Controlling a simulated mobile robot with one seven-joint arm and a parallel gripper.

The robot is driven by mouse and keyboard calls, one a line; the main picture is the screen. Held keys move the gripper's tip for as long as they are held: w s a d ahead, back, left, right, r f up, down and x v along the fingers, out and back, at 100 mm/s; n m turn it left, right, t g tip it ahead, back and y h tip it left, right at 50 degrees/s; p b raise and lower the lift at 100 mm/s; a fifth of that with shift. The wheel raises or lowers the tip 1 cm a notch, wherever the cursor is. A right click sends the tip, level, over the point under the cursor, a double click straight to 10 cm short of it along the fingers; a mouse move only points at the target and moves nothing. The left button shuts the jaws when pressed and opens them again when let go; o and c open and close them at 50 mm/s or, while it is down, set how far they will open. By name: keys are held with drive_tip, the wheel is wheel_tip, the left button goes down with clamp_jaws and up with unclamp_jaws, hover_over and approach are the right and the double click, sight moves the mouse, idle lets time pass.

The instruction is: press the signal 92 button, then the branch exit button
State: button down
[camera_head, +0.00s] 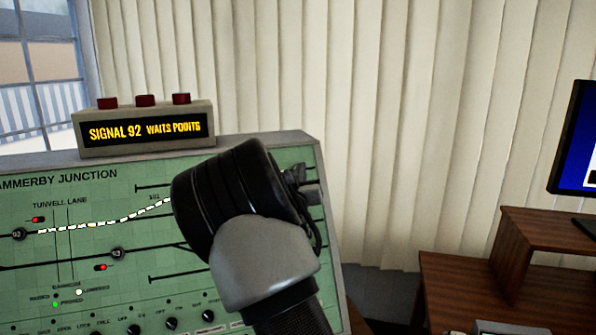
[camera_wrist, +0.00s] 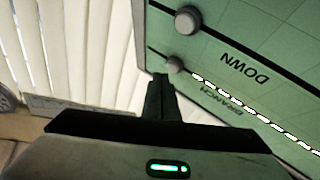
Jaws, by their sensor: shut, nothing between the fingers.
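The signal 92 button (camera_head: 18,234) is a dark round knob marked 92 at the left of the green panel (camera_head: 60,215) in the head view. A dashed white lit line runs from it up to the right, behind my arm. In the wrist view the branch exit button (camera_wrist: 175,64) is a grey round knob at the end of the lit line, by the upside-down word BRANCH. My gripper (camera_wrist: 160,84) is shut and empty, its tips close beside that knob; I cannot tell whether they touch. In the head view my wrist hides the panel's right part.
Another grey knob (camera_wrist: 188,20) is near the word DOWN. Several small knobs line the panel's lower edge. A wooden desk (camera_head: 470,290) with a monitor (camera_head: 578,140) stands at the right. Blinds hang behind.

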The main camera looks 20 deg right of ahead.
drive_tip(key=shift+s, duration=0.1)
drive_tip(key=s+r, duration=0.1)
drive_tip(key=s, duration=0.1)
drive_tip(key=s+r, duration=0.1)
drive_tip(key=s, duration=0.1)
drive_tip(key=shift+s+r, duration=0.1)
drive_tip(key=shift+r, duration=0.1)
drive_tip(key=shift+d, duration=0.1)
idle(0.5)
drive_tip(key=s+a+f+g+y+p, duration=0.1)
drive_tip(key=s+a+g, duration=0.3)
drive_tip(key=s, duration=1)
drive_tip(key=s+a+f+n+g+y+p, duration=0.1)
drive_tip(key=s+a+g+y, duration=0.3)
drive_tip(key=s, duration=1)
drive_tip(key=s+a+f+n+g+y+p, duration=0.1)
drive_tip(key=s+a+g+y+p, duration=0.2)
drive_tip(key=s, duration=1.1)
drive_tip(key=a+g, duration=0.1)
drive_tip(key=a, duration=0.1)
drive_tip(key=shift+a+g, duration=0.3)
drive_tip(key=shift+a, duration=0.1)
